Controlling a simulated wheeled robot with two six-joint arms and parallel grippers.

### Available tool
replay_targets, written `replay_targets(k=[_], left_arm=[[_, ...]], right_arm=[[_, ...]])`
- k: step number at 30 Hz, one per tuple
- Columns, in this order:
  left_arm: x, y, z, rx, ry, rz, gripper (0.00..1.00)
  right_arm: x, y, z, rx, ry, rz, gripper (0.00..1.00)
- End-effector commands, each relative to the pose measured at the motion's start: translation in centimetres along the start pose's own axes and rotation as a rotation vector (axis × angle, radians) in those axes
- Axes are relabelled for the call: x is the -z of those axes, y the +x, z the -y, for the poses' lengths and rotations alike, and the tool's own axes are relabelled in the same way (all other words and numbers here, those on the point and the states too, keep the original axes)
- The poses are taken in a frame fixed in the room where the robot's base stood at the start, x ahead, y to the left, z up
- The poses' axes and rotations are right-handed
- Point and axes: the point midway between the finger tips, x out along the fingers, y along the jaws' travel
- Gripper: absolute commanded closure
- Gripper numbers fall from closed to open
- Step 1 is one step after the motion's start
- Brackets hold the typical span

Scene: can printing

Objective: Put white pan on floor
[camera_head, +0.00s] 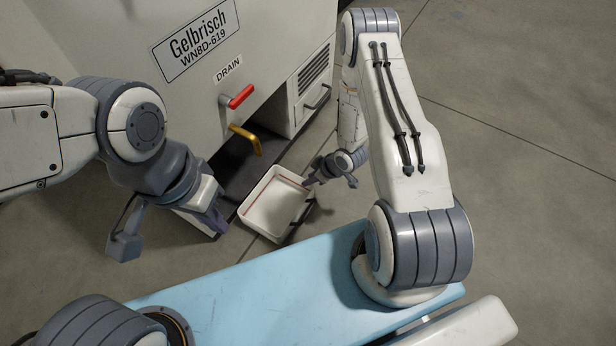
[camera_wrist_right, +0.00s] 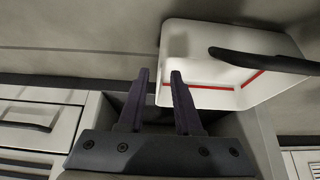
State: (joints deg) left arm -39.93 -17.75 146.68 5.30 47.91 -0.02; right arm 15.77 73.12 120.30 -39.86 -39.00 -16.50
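The white pan (camera_head: 268,204) is a shallow tray with a red line inside and a dark handle. In the head view it is open side up beside the machine's dark base, partly over the floor (camera_head: 520,190); whether it rests on the floor is unclear. In the right wrist view the pan (camera_wrist_right: 200,50) is beyond and right of the fingers. My right gripper (camera_head: 330,183) is open beside the pan's right corner. In the right wrist view its fingers (camera_wrist_right: 161,72) stand apart and do not clamp the pan. My left gripper (camera_head: 170,232) is open and empty, left of the pan.
The large white machine (camera_head: 150,100) stands behind, with a red handle (camera_head: 240,96) and a yellow spout (camera_head: 245,138) above the pan. A vented cabinet (camera_head: 308,85) adjoins it, and a drawer handle shows at left in the right wrist view (camera_wrist_right: 25,126). Floor at right is clear.

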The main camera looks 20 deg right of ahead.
Motion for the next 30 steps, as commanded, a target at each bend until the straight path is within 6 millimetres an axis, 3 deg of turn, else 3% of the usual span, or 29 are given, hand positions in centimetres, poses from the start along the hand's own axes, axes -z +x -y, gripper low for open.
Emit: replay_targets(k=[1, 9, 19, 23, 25, 30], left_arm=[[0.1, -1.4, -0.1, 0.0, 0.0, 0.0, 1.0], [0.2, -4.6, -0.3, 0.0, 0.0, 0.0, 1.0], [0.3, -5.7, -0.4, 0.0, 0.0, 0.0, 1.0], [0.3, -5.7, -0.4, 0.0, 0.0, 0.0, 1.0], [0.3, -5.7, -0.4, 0.0, 0.0, 0.0, 1.0], [0.3, -5.6, -0.4, 0.0, 0.0, 0.0, 1.0]], right_arm=[[0.4, -1.9, -0.1, -0.002, 0.003, -0.001, 0.67], [0.3, -7.5, -0.1, -0.002, 0.003, -0.001, 0.67], [0.9, -10.5, -0.3, -0.008, -0.014, 0.019, 0.67], [4.0, -12.4, -0.7, -0.038, -0.055, 0.098, 0.67], [6.6, -14.2, -0.5, -0.065, -0.075, 0.156, 0.67], [12.7, -20.0, 2.9, -0.124, -0.079, 0.27, 0.67]])
